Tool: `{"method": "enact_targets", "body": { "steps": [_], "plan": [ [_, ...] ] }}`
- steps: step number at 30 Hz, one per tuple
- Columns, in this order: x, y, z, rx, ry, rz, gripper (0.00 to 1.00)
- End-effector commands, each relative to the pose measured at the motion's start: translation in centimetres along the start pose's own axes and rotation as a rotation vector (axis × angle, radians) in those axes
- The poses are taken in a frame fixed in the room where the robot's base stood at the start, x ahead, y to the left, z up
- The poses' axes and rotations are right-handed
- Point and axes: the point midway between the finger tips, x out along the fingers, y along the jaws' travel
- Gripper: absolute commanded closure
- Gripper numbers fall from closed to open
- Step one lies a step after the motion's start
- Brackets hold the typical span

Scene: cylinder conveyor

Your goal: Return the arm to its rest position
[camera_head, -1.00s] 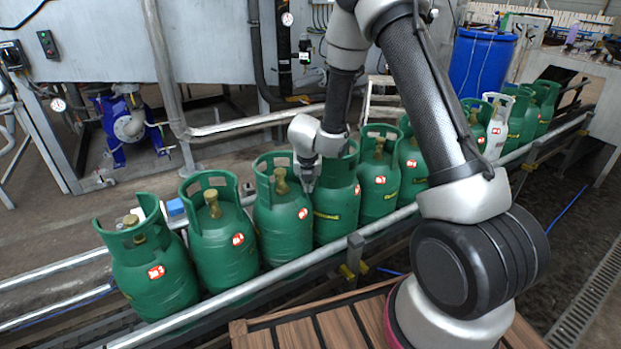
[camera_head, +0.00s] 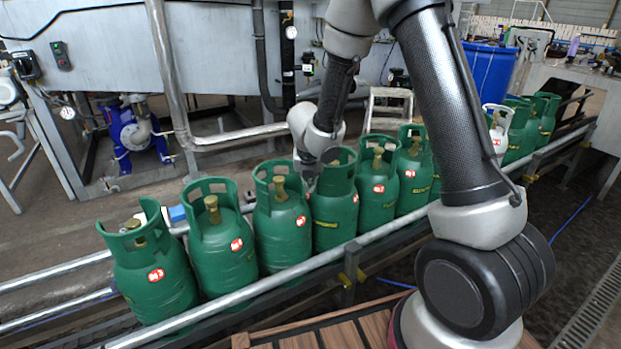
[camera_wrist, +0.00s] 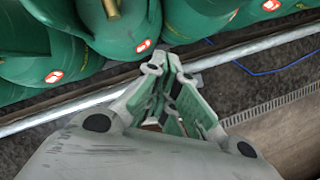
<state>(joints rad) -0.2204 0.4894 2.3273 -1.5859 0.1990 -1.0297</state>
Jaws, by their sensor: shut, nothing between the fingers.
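My gripper (camera_head: 308,178) is at the row of green gas cylinders, by the collar of the cylinder with a yellow mark (camera_head: 334,212) and right of the brass valve of a neighbouring cylinder (camera_head: 282,232). In the head view its fingers are small and partly lost against the green. In the wrist view my gripper (camera_wrist: 165,72) is shut with nothing between its fingers, and cylinders show beyond it at the top. I cannot tell whether it touches a cylinder. My arm is bent, reaching up and over from the right.
Several green cylinders and one white cylinder (camera_head: 496,127) stand along a conveyor with a metal rail (camera_head: 262,277). A blue barrel (camera_head: 489,72) stands behind right, a blue pump (camera_head: 135,136) behind left. A slatted wooden surface (camera_head: 325,335) lies in front. Floor is open at lower right.

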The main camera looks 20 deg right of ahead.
Motion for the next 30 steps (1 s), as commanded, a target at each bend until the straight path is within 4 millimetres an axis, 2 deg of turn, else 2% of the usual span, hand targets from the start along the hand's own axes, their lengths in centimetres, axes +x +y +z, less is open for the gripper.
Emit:
{"method": "enact_targets", "body": {
  "steps": [3,9,11,14,17,20,24,26,30],
  "plan": [
    [-1.2,0.0,0.1,0.000,-0.002,0.001,1.00],
    [-2.1,-0.1,0.0,0.011,0.000,0.001,1.00],
    [-2.1,-0.3,0.0,0.045,-0.001,-0.005,1.00],
    [-2.1,-1.7,0.3,0.195,-0.014,-0.054,1.00],
    [-2.1,-5.2,-0.5,0.486,-0.024,-0.160,1.00],
    [-4.3,-9.4,-1.2,0.846,-0.066,-0.265,1.00],
    [-9.4,-14.5,-2.4,1.317,-0.127,-0.357,1.00],
    [-11.8,-16.3,-3.3,1.506,-0.145,-0.386,1.00],
    [-17.5,-19.9,-6.4,1.946,-0.151,-0.430,1.00]
  ]
}}
